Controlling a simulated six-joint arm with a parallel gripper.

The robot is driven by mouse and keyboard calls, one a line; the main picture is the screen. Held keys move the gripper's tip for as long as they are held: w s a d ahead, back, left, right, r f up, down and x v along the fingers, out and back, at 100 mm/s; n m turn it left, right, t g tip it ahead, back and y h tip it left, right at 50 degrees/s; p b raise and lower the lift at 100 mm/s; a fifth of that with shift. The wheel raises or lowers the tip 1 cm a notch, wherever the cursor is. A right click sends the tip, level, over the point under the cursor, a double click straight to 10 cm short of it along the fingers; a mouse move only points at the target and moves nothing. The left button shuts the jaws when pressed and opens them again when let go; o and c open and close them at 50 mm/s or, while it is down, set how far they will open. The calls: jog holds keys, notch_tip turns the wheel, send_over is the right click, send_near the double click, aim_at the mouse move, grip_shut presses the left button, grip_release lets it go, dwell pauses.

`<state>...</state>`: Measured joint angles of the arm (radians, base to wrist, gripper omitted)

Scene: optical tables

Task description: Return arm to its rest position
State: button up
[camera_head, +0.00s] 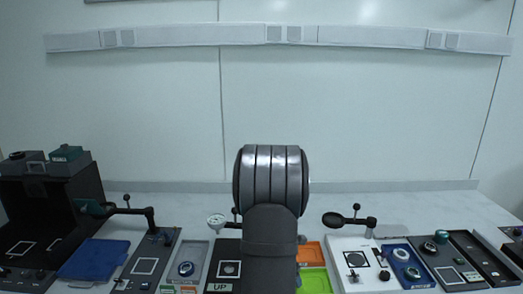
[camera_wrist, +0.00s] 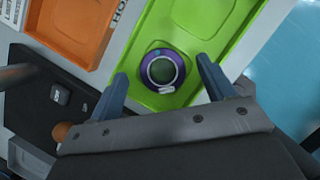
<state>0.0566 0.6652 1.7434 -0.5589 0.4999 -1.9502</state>
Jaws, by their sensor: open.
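My arm (camera_head: 270,240) rises in the middle of the head view, its links hiding the table behind it. My gripper itself is hidden there. In the wrist view my gripper (camera_wrist: 162,80) is open, with its two blue-grey fingers apart. A round purple-rimmed part with a dark green centre (camera_wrist: 163,70) lies in the green tray (camera_wrist: 218,24) and appears between the fingertips. I see no finger touching it; the gap in height cannot be told.
An orange tray (camera_wrist: 75,28) adjoins the green one. Stations with black swing arms (camera_head: 350,219) stand on both sides of my arm. A blue tray (camera_head: 93,260) and a tall dark box (camera_head: 60,190) are at left.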

jog(key=shift+f, duration=1.1)
jog(key=v, duration=1.2)
jog(key=x, duration=1.2)
jog(key=shift+r, duration=0.3)
jog(key=r, duration=0.4)
jog(key=shift+s+d+r, duration=0.1)
jog(key=shift+s+d, duration=0.2)
jog(key=shift+d, duration=0.05)
jog(key=s+d+r, duration=0.7)
jog(key=d, duration=0.2)
jog(key=w+a+f, duration=0.1)
jog(key=w+a, duration=0.4)
jog(key=a, duration=0.7)
jog(key=w+a+f, duration=0.1)
jog(key=w+a, duration=0.5)
jog(key=a, duration=0.6)
jog(key=shift+f, duration=0.35)
